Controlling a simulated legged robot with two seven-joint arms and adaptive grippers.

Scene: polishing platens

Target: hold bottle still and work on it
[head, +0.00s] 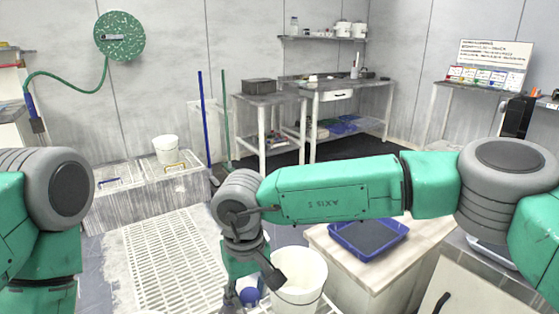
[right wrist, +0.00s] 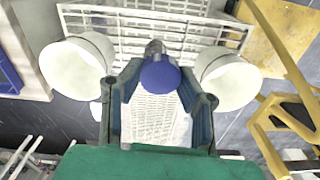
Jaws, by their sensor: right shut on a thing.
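The bottle shows mainly as a round blue top (right wrist: 160,76) between the two fingers of my right gripper (right wrist: 158,92) in the right wrist view. Its body is hard to make out against the pale grating. My right gripper is shut on it. In the head view my right gripper (head: 246,290) points down at the bottom edge, with the blue top (head: 249,296) beside its fingers. My left arm is at the left edge of the head view, and its gripper is out of the picture.
A white bucket (head: 298,284) stands just right of my right gripper. The right wrist view has white buckets on both sides, left (right wrist: 76,70) and right (right wrist: 228,76). A blue tray (head: 368,238) lies on a bench. A yellow frame (right wrist: 262,120) stands at right. White floor grating (head: 165,262) is open.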

